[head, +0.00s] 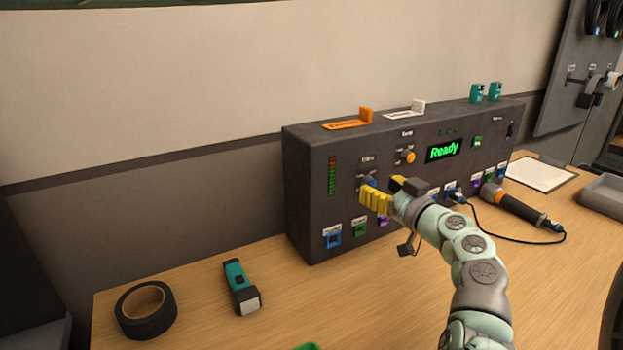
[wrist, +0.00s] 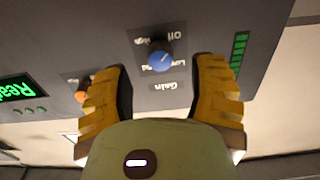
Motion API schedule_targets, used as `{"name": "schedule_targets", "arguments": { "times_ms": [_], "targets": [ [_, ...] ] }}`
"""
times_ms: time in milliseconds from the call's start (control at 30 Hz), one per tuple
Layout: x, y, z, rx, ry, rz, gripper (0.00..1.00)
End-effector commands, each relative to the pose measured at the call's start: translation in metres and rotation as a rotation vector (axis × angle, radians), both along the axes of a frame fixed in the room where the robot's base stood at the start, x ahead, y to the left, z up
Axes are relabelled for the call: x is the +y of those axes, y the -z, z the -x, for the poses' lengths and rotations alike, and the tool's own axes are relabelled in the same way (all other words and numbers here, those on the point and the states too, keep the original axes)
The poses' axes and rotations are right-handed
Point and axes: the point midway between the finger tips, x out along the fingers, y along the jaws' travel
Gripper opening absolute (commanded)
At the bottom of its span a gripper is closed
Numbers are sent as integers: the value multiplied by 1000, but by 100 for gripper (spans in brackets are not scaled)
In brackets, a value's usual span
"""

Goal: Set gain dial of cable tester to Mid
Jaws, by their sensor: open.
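The cable tester (head: 305,190) is a dark box standing on the bench, with a lit green "Ready" display. Its gain dial is a blue knob (wrist: 161,58) on the front panel, under the "Gain" label; the wrist view shows it upside down. A pale pointer line shows on the knob, but I cannot tell its setting for sure. "Off" and "Low" are legible around it; the other marks are partly hidden. My gripper (head: 383,184) is open at the panel, its yellow fingers (wrist: 160,68) to either side of the knob, apart from it. In the head view the fingers partly hide the dial.
An orange knob (head: 407,157) sits close to the right of the gain dial. Coloured sockets (head: 332,237) line the panel's lower edge. A cabled handheld tool (head: 516,207) lies at right.

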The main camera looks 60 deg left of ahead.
Motion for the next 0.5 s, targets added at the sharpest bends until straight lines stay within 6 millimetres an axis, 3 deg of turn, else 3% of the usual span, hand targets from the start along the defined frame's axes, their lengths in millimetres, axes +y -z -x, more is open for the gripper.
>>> {"name": "schedule_targets", "arguments": {
  "times_ms": [200, 500],
  "targets": [
    [21, -1, 1, 1, -8, -1, 58],
    [28, 0, 0, 1, -6, 0, 58]
  ]
}}
